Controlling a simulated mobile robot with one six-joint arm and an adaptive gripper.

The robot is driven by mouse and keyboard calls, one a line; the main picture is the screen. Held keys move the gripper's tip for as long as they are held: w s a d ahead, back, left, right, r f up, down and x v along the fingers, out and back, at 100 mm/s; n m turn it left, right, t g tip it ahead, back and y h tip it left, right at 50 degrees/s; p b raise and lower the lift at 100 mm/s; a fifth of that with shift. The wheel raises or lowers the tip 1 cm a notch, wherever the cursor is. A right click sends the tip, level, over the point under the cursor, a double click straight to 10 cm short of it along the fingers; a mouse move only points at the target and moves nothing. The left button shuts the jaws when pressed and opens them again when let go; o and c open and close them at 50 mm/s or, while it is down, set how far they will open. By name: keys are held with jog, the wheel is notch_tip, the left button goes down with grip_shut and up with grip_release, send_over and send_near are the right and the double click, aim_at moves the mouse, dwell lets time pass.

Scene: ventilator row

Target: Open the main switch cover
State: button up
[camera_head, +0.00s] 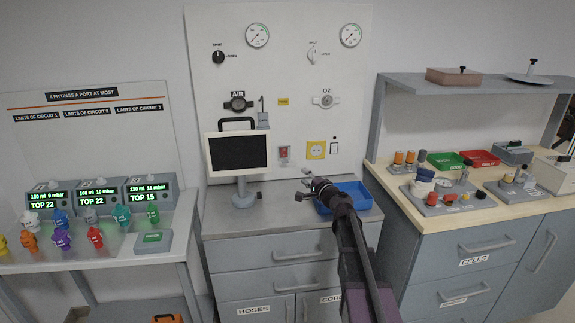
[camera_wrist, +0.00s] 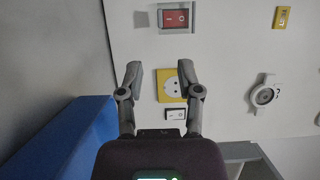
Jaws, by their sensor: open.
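The red main switch (camera_head: 284,153) is on the white wall panel, just right of the monitor. It shows at the top of the wrist view (camera_wrist: 175,17) in a pale grey surround. A clear cover over it is hard to make out, and I cannot tell whether it is open. My gripper (camera_head: 308,181) is open and empty, in front of the panel, below and right of the switch. In the wrist view its two fingers (camera_wrist: 161,72) are spread to either side of the yellow socket (camera_wrist: 171,85), apart from the red switch.
The monitor (camera_head: 238,153) stands on the grey cabinet top (camera_head: 270,208) left of the switch. A blue tray (camera_head: 372,197) lies below my gripper. The yellow socket (camera_head: 316,150) and a white rocker switch (camera_head: 334,147) are right of the red switch. An O2 valve (camera_head: 326,101) is above.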

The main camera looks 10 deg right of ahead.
aim_at(285, 154)
jog(key=x, duration=1.2)
jog(key=shift+w, duration=0.15)
grip_shut()
